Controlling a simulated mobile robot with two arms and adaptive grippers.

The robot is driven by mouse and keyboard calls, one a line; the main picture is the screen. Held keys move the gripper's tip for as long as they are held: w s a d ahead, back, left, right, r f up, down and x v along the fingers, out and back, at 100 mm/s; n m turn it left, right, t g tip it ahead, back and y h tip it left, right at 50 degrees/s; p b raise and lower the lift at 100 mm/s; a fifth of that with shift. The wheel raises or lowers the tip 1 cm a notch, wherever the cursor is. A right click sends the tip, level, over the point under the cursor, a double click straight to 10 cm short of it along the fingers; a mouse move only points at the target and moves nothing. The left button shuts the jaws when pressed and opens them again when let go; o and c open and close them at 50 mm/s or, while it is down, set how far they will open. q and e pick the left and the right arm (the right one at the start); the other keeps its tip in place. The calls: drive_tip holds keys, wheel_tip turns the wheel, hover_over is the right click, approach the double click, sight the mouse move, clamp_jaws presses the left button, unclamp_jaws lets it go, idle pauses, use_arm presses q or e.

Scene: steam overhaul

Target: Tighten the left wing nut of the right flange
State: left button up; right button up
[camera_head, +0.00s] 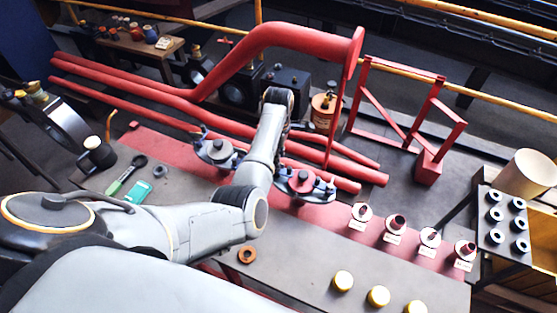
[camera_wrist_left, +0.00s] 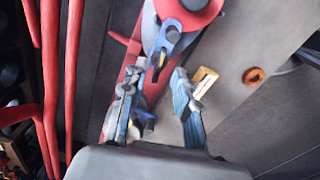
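My left gripper (camera_wrist_left: 153,82) is open, a finger on each side of the view. In the head view my left gripper (camera_head: 283,168) is mostly hidden by my forearm, close to the flange's left side. My right gripper is not in view.
Another flange (camera_head: 215,152) stands to the left. Thick red pipes (camera_head: 150,98) run behind. A green-handled tool (camera_head: 125,176) lies at left.

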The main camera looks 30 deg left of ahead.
use_arm(q)
drive_tip(key=shift+f, duration=1.4)
drive_tip(key=shift+c, duration=0.4)
clamp_jaws()
